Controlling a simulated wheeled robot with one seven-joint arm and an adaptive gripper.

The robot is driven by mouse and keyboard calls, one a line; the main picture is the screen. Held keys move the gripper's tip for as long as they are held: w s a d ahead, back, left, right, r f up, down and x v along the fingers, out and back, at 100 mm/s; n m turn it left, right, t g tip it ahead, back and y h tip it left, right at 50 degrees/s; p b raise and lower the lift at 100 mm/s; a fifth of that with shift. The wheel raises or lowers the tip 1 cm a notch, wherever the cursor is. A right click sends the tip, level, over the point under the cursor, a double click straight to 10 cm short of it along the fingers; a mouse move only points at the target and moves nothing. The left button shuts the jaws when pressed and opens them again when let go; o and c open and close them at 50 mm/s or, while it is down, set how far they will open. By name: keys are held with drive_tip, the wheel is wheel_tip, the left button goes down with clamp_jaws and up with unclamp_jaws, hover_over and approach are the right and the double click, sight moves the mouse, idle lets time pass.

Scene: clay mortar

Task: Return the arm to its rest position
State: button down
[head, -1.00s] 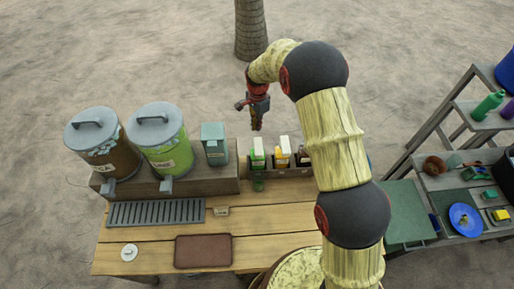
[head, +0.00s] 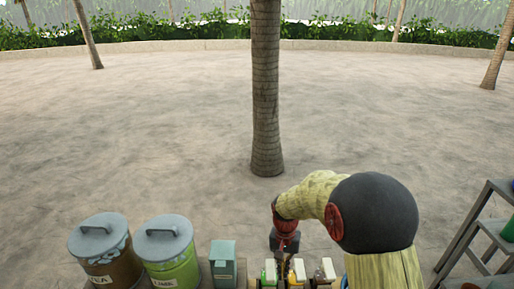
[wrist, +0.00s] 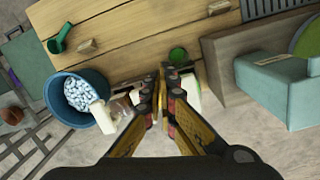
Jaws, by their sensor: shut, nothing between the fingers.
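My gripper (head: 284,250) hangs fingers-down at the end of my bent arm, at the lower middle of the head view, over the row of small cartons. Its fingertips are hard to make out there. In the wrist view my gripper (wrist: 166,74) shows two yellow-and-black fingers whose tips meet, with nothing between them. The fingers point toward the wooden table (wrist: 140,25) below. They hide part of the white-topped cartons beneath.
Near the gripper are a brown bin (head: 108,265), a lime bin (head: 170,262), a teal canister (head: 222,262) and cartons (head: 298,268). A blue bucket (wrist: 101,80) and a green cup (wrist: 178,55) show below. A shelf (head: 480,225) stands right; sand ahead is open.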

drive_tip(key=s+d+r+n+t+b, duration=0.1)
drive_tip(key=s+d+b, duration=0.4)
drive_tip(key=s+b, duration=0.6)
drive_tip(key=s+d+r+n+t+b, duration=0.2)
drive_tip(key=s+d+t+b, duration=0.3)
drive_tip(key=s+b, duration=0.6)
drive_tip(key=s+t, duration=0.1)
drive_tip(key=s, duration=0.2)
drive_tip(key=shift+s+r, duration=0.2)
drive_tip(key=shift+r, duration=0.2)
